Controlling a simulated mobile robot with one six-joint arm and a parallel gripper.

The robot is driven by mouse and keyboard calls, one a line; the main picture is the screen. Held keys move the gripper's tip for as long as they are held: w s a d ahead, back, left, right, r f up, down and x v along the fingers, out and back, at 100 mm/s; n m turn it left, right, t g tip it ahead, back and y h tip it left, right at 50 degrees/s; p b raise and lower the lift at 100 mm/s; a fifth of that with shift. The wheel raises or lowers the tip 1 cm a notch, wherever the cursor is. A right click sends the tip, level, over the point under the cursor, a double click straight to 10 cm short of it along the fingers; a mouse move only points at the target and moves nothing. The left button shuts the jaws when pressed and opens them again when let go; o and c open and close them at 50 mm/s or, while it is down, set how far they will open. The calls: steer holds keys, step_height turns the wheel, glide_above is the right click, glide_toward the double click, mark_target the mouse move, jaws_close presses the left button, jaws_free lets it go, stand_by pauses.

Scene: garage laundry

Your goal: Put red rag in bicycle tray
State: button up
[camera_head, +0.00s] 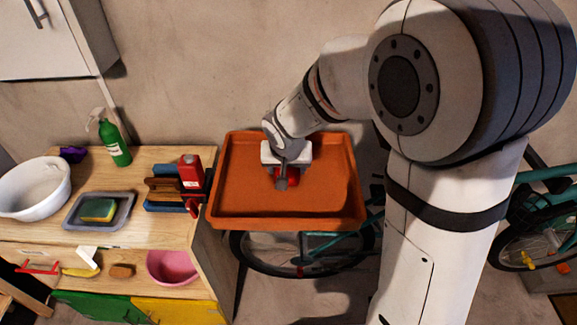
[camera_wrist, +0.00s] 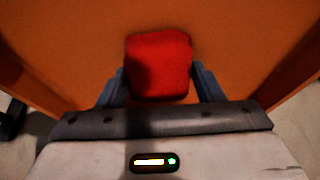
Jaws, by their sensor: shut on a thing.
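The orange bicycle tray (camera_head: 325,205) sits over the teal bicycle, right of the wooden bench. My gripper (camera_head: 287,178) is over the tray's inside, pointing down. It is shut on the red rag (camera_head: 290,172), which shows partly below it. In the wrist view the red rag (camera_wrist: 158,66) is a rounded red bundle between the two fingers, with the tray (camera_wrist: 240,40) behind it. I cannot tell whether the rag touches the tray floor.
The wooden bench (camera_head: 160,225) at the left holds a white basin (camera_head: 38,188), a green spray bottle (camera_head: 115,145), a grey tray with a sponge (camera_head: 100,210) and a red bottle (camera_head: 191,172). The bicycle's wheel (camera_head: 290,270) is below the tray. A pink bowl (camera_head: 172,267) sits on the lower shelf.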

steer(key=shift+f, duration=0.1)
steer(key=o, duration=1)
steer(key=shift+c, duration=0.2)
steer(key=shift+r, duration=0.3)
steer(key=v, duration=1.1)
steer(key=s+d+f+g, duration=0.1)
steer(key=s+d, duration=1.3)
steer(key=s, duration=0.2)
steer(key=shift+f+g, duration=0.2)
steer(key=shift+g, duration=0.2)
